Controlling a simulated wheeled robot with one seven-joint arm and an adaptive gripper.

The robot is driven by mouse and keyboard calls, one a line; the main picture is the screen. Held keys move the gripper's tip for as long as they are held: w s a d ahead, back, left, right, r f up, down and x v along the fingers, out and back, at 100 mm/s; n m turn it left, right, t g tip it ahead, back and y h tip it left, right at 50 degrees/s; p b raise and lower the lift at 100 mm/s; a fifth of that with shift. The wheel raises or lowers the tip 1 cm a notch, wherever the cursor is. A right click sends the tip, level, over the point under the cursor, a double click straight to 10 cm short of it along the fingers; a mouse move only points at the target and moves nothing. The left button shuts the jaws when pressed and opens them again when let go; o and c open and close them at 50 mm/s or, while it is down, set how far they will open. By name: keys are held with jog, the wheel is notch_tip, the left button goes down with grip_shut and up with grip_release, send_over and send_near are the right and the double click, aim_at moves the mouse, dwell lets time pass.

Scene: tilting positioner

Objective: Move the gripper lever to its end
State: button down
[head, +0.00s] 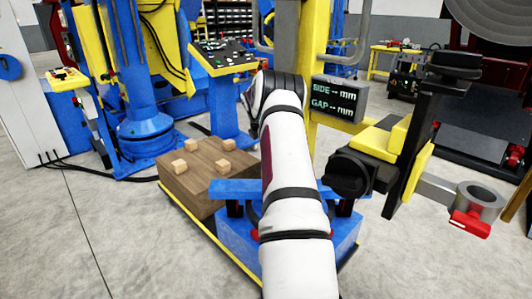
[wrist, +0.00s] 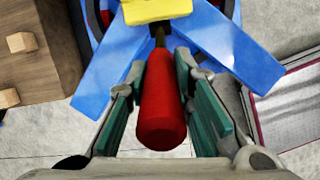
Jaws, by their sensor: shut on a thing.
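The lever shows in the wrist view as a red cylindrical handle (wrist: 162,108) on a short dark rod, running up to a yellow part (wrist: 156,10). My gripper (wrist: 163,100) has its green-padded fingers on both sides of the red handle and is shut on it. Blue arms (wrist: 232,42) spread out beneath and beyond the lever. In the head view my white arm hides my gripper and the lever. The lever's end stop cannot be made out in either view.
A wooden block (head: 200,178) with several small wooden cubes stands left of my arm; its edge also shows in the wrist view (wrist: 52,68). A display (head: 339,100) reading "SIDE -- mm, GAP -- mm" hangs on the yellow column (head: 312,45). A black and yellow arm (head: 400,140) stands at right.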

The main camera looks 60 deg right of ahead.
jog(key=shift+f, duration=0.15)
jog(key=c, duration=1.4)
grip_release()
jog(key=shift+s, duration=0.1)
jog(key=shift+o, duration=0.2)
jog(key=v, duration=0.5)
jog(key=w+v, duration=0.1)
jog(key=v, duration=0.1)
jog(key=shift+w+d+r, duration=0.15)
jog(key=shift+d+r, duration=0.1)
jog(key=shift+r, duration=0.15)
jog(key=v, duration=0.4)
jog(key=shift+s+a+r, duration=0.2)
jog(key=shift+s+a, duration=0.2)
jog(key=shift+a, duration=0.05)
jog(key=shift+c, duration=0.3)
